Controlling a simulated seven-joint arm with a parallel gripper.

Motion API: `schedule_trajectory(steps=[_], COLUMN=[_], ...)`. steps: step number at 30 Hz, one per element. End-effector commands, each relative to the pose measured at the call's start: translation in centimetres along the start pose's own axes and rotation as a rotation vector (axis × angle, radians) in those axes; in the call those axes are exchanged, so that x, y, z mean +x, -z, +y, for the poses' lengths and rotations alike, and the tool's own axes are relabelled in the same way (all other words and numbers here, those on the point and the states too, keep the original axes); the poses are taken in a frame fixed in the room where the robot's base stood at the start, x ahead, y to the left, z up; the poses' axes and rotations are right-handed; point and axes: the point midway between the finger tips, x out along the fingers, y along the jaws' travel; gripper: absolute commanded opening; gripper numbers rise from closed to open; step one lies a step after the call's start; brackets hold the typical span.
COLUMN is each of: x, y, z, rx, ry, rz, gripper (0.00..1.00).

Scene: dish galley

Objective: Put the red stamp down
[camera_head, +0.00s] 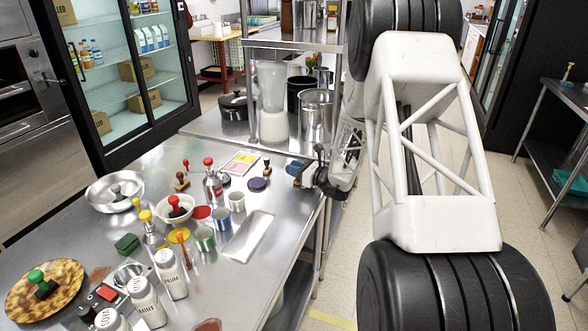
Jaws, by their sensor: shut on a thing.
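My gripper (306,172) is at the right edge of the steel table (262,262), at the end of my white arm. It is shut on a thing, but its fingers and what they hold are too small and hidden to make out. A red-knobbed stamp (174,202) stands in a white bowl (187,217) mid-table, left of my gripper. Another red-topped stamp (105,293) is at the front left. I cannot tell which of the red-topped things is the task's red stamp, or whether it is in my gripper.
A pale tray (248,238) lies near the right edge. A blender (272,100) and pots stand behind. The front right of the tabletop is mostly clear.

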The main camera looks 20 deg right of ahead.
Motion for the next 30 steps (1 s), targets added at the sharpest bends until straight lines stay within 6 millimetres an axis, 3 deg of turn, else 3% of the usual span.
schedule_trajectory(steps=[8,9,14,26,30], x=[0.0,0.0,0.0,-0.01,-0.86], y=[0.25,0.25,0.24,-0.06,-0.04], z=[0.0,0.0,0.0,0.02,-0.03], rx=[0.0,0.0,0.0,-0.001,0.0], ry=[0.0,0.0,0.0,0.0,0.001], rz=[0.0,0.0,0.0,0.0,0.0], gripper=[0.02,0.28,0.5,0.5,0.5])
